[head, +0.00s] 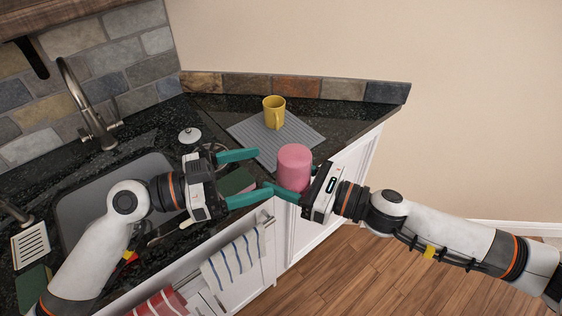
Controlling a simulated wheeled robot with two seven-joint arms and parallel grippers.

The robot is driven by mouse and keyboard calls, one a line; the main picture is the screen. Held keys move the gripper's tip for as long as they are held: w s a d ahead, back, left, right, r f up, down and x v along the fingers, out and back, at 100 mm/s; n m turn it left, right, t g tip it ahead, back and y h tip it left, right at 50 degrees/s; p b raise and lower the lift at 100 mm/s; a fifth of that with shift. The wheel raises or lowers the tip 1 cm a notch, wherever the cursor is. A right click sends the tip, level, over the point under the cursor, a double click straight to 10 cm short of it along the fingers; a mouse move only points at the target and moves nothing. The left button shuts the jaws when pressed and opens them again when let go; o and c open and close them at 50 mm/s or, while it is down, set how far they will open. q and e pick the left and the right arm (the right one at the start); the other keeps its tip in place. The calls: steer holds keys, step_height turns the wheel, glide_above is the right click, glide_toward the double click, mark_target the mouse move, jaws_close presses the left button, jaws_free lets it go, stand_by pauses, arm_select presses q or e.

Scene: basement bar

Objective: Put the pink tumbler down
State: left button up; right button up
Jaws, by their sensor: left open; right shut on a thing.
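The pink tumbler (294,166) is in the middle of the head view, in front of the counter's front edge as seen from here. My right gripper (292,189) is shut on it from the right; its fingers are partly hidden by the tumbler. I cannot tell whether the tumbler touches anything below. My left gripper (245,178) is open, its two teal fingers pointing right towards the tumbler, with nothing seen between them but a green sponge-like block lower down.
A grey ribbed mat (256,138) lies on the dark counter with a yellow mug (274,112) on it. The sink (85,205) and tap (88,100) are at left. A white lid-like item (190,135) stands near the mat. Striped towels (235,262) hang below.

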mark_target(307, 157)
arm_select(q)
steer(key=x, duration=1)
steer(key=shift+w+d, duration=0.15)
steer(key=shift+d, duration=0.05)
steer(key=shift+c, duration=0.4)
steer(key=c, duration=0.9)
steer(key=shift+c, duration=0.8)
arm_select(e)
steer(key=o, duration=1.2)
steer(key=shift+c, duration=0.2)
steer(key=shift+d, duration=0.1)
